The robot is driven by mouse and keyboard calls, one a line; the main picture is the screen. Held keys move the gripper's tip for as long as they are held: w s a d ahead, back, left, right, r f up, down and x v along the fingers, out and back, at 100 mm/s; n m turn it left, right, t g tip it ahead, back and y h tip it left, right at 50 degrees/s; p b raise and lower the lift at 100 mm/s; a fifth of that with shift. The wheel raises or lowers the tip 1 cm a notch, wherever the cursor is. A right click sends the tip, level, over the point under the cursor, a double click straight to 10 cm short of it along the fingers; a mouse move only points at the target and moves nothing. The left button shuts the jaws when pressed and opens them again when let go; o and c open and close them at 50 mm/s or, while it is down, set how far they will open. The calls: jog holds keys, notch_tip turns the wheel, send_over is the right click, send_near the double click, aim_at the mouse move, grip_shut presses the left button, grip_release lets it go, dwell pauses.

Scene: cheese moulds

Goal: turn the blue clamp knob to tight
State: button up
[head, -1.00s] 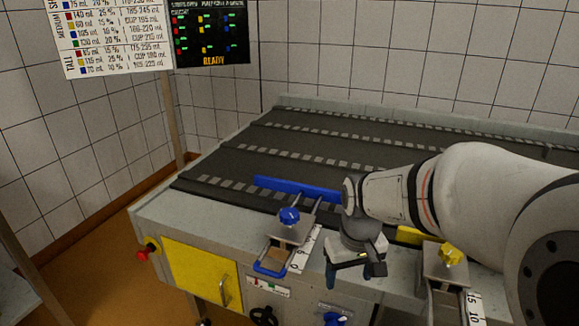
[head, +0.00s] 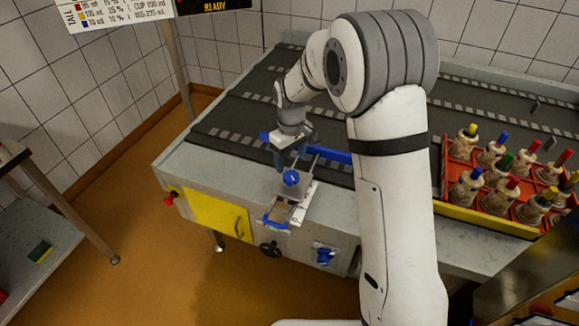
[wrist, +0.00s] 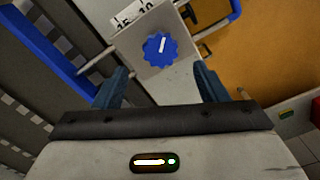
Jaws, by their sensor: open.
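The blue clamp knob (head: 291,178) sits on a grey clamp block (head: 291,190) at the front edge of the conveyor. In the wrist view the knob (wrist: 160,49) is a scalloped blue disc with a white line on top, tilted a little from the picture's vertical. My gripper (head: 289,163) is just behind the knob in the head view, pointing down. In the wrist view my gripper (wrist: 160,82) is open, its two blue fingers apart and empty. The knob lies beyond the fingertips, roughly centred between them, with no visible contact.
A blue guide rail (head: 335,155) runs behind the clamp. A blue handle (head: 276,222) sticks out in front. A red crate (head: 447,172) of bottles with coloured caps stands on the conveyor at the right. Another blue knob (head: 325,256) is on the front panel.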

aim_at(291, 175)
notch_tip(291, 175, down, 6)
jog(key=shift+f, duration=0.1)
jog(key=shift+c, duration=0.3)
jog(key=c, duration=0.9)
